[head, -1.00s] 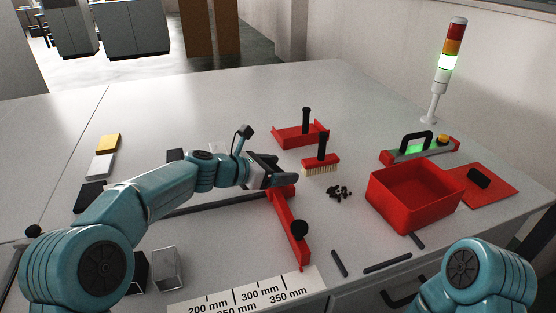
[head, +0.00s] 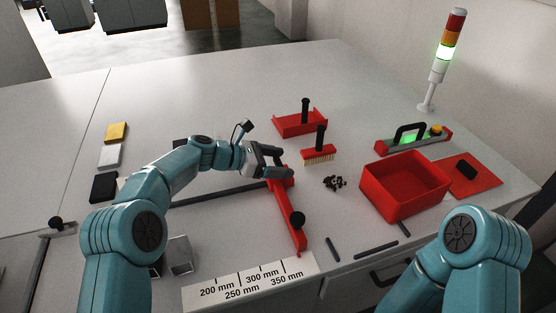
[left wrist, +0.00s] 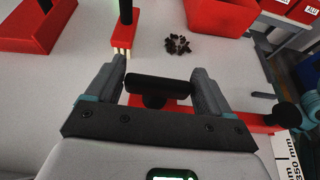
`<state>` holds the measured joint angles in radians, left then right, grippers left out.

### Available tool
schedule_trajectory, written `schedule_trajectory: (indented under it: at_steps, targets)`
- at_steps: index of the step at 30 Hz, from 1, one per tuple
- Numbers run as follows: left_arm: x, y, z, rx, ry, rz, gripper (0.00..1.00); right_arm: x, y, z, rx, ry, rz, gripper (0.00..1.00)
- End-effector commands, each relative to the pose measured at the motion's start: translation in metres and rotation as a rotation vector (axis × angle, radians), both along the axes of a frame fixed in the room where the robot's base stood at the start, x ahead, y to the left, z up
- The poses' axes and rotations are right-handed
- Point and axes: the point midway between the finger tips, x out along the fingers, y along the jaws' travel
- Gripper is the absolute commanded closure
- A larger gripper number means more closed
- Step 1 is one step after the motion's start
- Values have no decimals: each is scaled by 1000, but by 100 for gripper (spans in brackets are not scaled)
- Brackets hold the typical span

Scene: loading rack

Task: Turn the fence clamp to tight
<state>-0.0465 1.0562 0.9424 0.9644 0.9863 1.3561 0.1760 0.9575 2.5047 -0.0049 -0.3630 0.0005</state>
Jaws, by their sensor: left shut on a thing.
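My left gripper (head: 283,163) is at the fence's far end. In the left wrist view the clamp's black bar handle (left wrist: 158,84) lies crosswise between the fingers of my left gripper (left wrist: 160,80), over the red fence. The gripper is shut on this handle, its ends at the two fingers. In the head view the gripper mostly hides the handle. My right arm shows at the lower right; its gripper is out of view.
A red brush (head: 319,152), a red tray (head: 300,123) and loose black pieces (head: 335,183) lie beyond the fence. A red bin (head: 404,188) stands to the right. A ruler plate (head: 250,283) lies in front. A signal tower (head: 445,60) shows green.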

Motion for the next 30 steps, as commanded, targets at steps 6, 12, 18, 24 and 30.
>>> schedule_trajectory:
  at_steps: [6, 12, 18, 24, 30]
  targets:
    - [0, 0, 0, 1, -2, -1, 0, 0, 0, 0, 0, 0, 0, 57]
    - [0, 1, 0, 1, -1, 0, 0, 0, 0, 0, 0, 0, 0, 57]
    - [-6, 24, 9, 2, -2, 4, 0, 0, 0, -5, 0, 0, 0, 57]
    - [-21, 71, 29, 1, -4, 5, 0, 0, 0, -12, 0, 0, 0, 57]
    - [-34, 114, 48, 2, -2, 4, 0, 0, 0, -16, 0, 0, 0, 57]
